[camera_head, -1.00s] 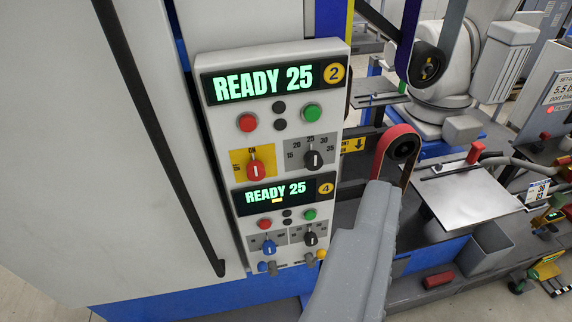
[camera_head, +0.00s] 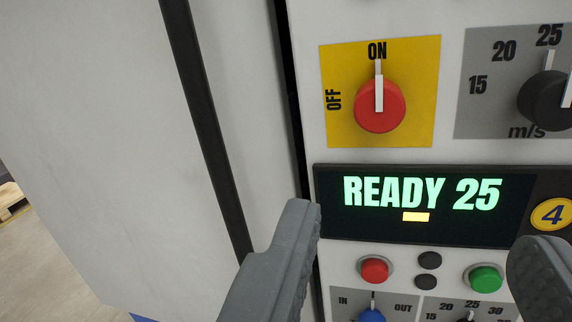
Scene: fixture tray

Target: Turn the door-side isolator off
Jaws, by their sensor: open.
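The isolator is a red rotary knob (camera_head: 381,106) on a yellow plate (camera_head: 340,62) marked ON at the top and OFF at the left. Its white pointer stands upright at ON. My gripper (camera_head: 415,250) is open, with one grey finger at the lower left and the other at the lower right edge. Both fingertips are below the knob in the picture, in front of the panel's lower part. Nothing is between them in their grip, and neither appears to touch the knob.
Below is a display reading READY 25 (camera_head: 420,195) with a 4 badge. Under it are a red button (camera_head: 374,270), a green button (camera_head: 485,278) and a blue knob (camera_head: 372,316). A dark vertical bar (camera_head: 205,130) runs at the left.

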